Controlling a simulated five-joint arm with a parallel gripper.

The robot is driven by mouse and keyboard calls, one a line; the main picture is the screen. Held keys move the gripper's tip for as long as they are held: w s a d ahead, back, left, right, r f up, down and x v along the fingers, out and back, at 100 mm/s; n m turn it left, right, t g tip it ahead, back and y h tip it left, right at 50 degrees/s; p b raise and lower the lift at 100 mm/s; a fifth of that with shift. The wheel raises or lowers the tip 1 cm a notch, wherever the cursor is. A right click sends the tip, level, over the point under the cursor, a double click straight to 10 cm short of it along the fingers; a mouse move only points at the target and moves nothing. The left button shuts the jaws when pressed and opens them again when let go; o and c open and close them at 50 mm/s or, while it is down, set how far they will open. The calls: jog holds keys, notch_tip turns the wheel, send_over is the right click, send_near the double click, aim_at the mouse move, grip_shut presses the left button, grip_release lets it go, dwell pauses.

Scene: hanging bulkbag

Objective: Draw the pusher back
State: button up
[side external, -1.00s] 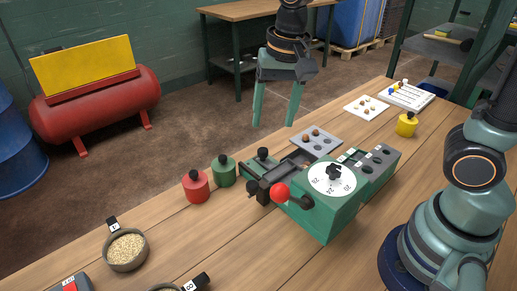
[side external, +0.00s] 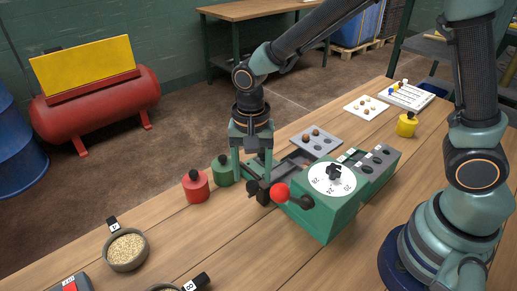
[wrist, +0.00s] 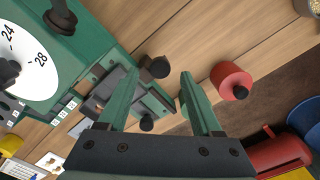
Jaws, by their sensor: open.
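The green machine (side external: 325,212) has a white numbered dial and a dark slide channel at its left end, with black knobs. I take the dark slide part there as the pusher (side external: 263,190); it also shows in the wrist view (wrist: 118,84). My gripper (side external: 253,178) is open and points down over this end. In the wrist view my fingertips (wrist: 158,75) are spread, with one black knob (wrist: 156,67) showing between them and another (wrist: 147,122) nearer the palm. Neither finger visibly grips anything. My fingers hide part of the slide end, and contact cannot be told.
A green canister (side external: 223,171) and a red canister (side external: 196,187) stand just left of my gripper. A grey tray (side external: 318,143) lies behind. The table in front of the machine is clear.

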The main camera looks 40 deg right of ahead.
jog(key=shift+f, duration=1.25)
grip_shut()
dwell(0.5)
